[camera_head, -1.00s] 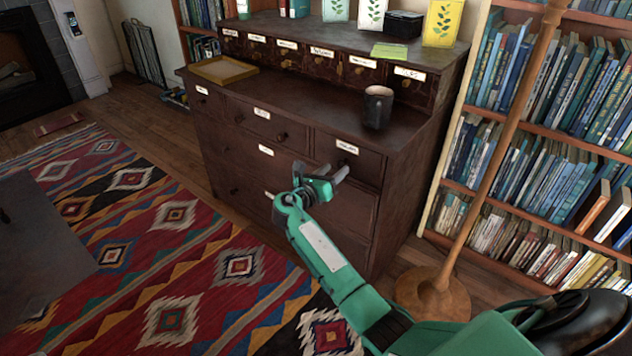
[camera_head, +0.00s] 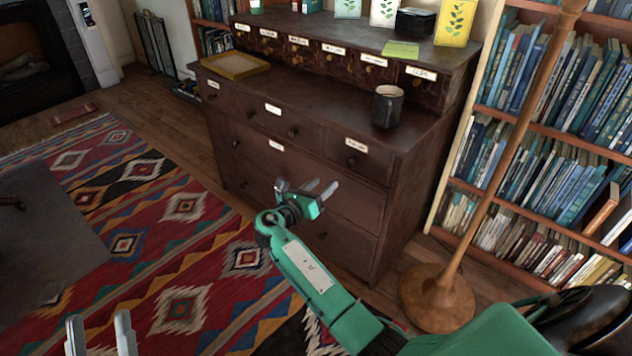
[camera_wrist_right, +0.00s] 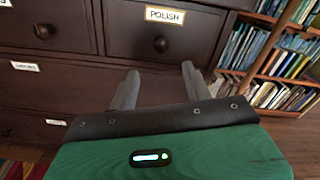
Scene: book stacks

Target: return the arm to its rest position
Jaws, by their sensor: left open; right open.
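My right arm is green and reaches up from the lower right in the head view. Its right gripper (camera_head: 318,190) is open and empty, in front of the dark wooden dresser (camera_head: 370,210). In the right wrist view its two grey fingers (camera_wrist_right: 160,88) stand apart with nothing between them. They point at the dresser's drawer fronts, below the drawer labelled "POLISH" (camera_wrist_right: 190,35). My left gripper (camera_head: 98,335) shows only as two pale, separated fingertips at the lower left edge of the head view, open and empty over the rug. The rest of the left arm is out of view.
A dark mug (camera_head: 387,108) and a yellow tray (camera_head: 234,66) stand on the dresser. A wooden pole with a round base (camera_head: 437,296) stands right of the dresser, before a full bookcase (camera_head: 545,180). A patterned rug (camera_head: 160,230) covers the floor left of the dresser.

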